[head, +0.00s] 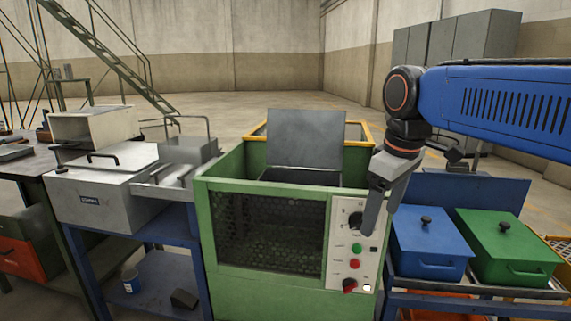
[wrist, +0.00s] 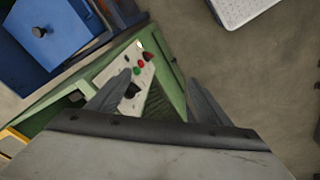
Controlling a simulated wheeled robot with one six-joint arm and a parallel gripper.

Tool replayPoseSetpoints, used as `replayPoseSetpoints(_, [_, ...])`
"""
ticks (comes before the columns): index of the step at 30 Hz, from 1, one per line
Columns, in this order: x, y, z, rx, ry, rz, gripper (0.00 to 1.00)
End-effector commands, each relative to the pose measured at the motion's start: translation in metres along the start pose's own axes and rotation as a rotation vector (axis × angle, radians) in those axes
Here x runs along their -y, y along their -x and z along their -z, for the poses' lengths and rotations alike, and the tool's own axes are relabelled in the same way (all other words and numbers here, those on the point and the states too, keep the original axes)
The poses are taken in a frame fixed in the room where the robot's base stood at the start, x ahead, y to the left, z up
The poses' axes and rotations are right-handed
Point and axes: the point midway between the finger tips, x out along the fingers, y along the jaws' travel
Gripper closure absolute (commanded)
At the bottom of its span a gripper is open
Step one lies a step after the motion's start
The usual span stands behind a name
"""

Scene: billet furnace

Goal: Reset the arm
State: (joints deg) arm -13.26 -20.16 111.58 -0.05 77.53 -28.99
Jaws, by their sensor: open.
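My gripper (head: 377,212) hangs at the end of my blue arm, pointing down in front of the right part of the green furnace (head: 285,283). Its fingers cover part of the control panel (head: 344,268) in the head view. In the wrist view my gripper (wrist: 158,98) has its two fingers spread apart with nothing between them that it holds. The panel (wrist: 140,62) with black, green and red controls shows beyond the fingers. I cannot tell how far the fingertips are from the panel.
A blue lidded box (head: 427,249) and a green lidded box (head: 507,252) stand on a bench at the right. A grey metal box (head: 97,194) stands on a blue bench at the left. A raised grey plate (head: 306,138) stands above the furnace. Open floor lies behind.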

Motion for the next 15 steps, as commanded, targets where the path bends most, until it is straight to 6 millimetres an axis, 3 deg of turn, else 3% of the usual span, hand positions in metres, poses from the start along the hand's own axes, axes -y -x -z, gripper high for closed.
replayPoseSetpoints(3, [0.006, -0.020, -0.042, -0.031, -0.132, -0.026, 0.28])
replayPoseSetpoints(15, [0.036, -0.102, -0.158, -0.148, -0.556, -0.100, 0.28])
